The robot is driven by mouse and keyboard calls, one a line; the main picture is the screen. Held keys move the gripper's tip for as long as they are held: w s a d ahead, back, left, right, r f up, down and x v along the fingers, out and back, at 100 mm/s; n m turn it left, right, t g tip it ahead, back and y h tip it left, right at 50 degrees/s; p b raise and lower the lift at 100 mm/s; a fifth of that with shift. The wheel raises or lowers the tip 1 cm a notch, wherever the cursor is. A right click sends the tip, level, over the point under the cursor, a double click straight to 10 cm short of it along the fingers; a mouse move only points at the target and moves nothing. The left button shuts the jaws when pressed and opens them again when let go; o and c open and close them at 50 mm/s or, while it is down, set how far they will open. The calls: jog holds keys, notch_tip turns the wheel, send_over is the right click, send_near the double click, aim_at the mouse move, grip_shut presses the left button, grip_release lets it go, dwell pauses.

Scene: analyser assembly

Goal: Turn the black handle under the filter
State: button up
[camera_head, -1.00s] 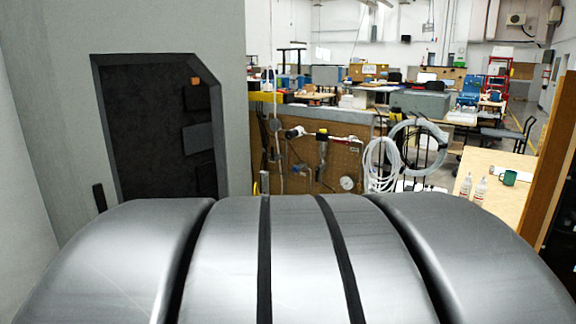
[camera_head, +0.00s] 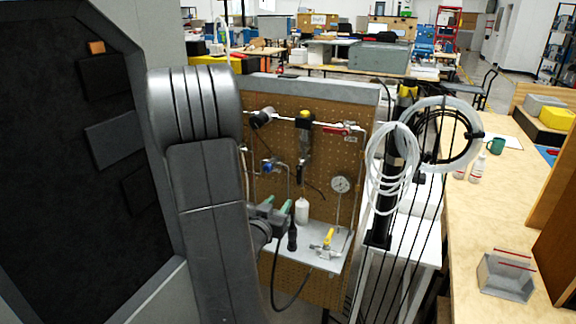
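A dark, upright fitting with a yellow top (camera_head: 304,130), which looks like the filter, is mounted on the brown pegboard (camera_head: 340,100). A thin black part (camera_head: 315,189) hangs below it, but it is too small to tell whether this is the black handle. My gripper (camera_head: 277,204) is in front of the pegboard's lower part, below and left of the fitting and apart from it. Its two green-tipped fingers look apart, with nothing seen between them. My grey arm hides the left part of the board.
A grey shelf (camera_head: 325,262) holds a white bottle (camera_head: 302,211) and a yellow-handled valve (camera_head: 328,237). A red-handled valve (camera_head: 340,129), gauge (camera_head: 341,184) and blue fitting (camera_head: 268,166) are close by. Coiled white hoses (camera_head: 393,170) hang right. A wooden table (camera_head: 475,215) stands further right.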

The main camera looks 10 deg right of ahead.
aim_at(298, 176)
jog(key=shift+h, duration=0.3)
jog(key=p+x, duration=0.3)
jog(key=x, duration=1.1)
jog(key=shift+w+d+r, duration=0.15)
jog(key=shift+w+r, duration=0.05)
jog(key=shift+w, duration=0.1)
grip_shut()
